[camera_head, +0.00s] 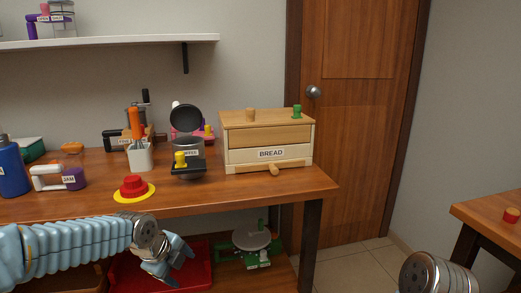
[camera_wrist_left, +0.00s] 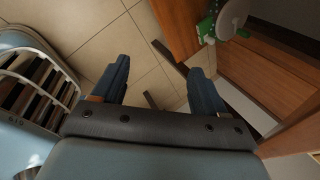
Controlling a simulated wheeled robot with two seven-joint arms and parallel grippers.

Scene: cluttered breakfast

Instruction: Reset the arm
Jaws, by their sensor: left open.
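My left arm comes in from the left in the head view. My left gripper (camera_head: 170,262) hangs in front of the table's front edge, below the top, with nothing in it. In the left wrist view its two blue fingers (camera_wrist_left: 160,85) stand wide apart over floor tiles. At the bottom right of the head view a grey rounded metallic part of mine shows, and no right gripper fingers are visible.
The table (camera_head: 235,190) holds a bread box (camera_head: 240,155), a red-and-yellow hat-shaped thing (camera_head: 133,188), a white utensil cup (camera_head: 140,157), a jam jar (camera_head: 73,178) and a blue bottle (camera_head: 12,170). A red tray (camera_head: 195,278) and a green scale (camera_head: 252,240) sit below. A second table (camera_head: 490,217) is at right.

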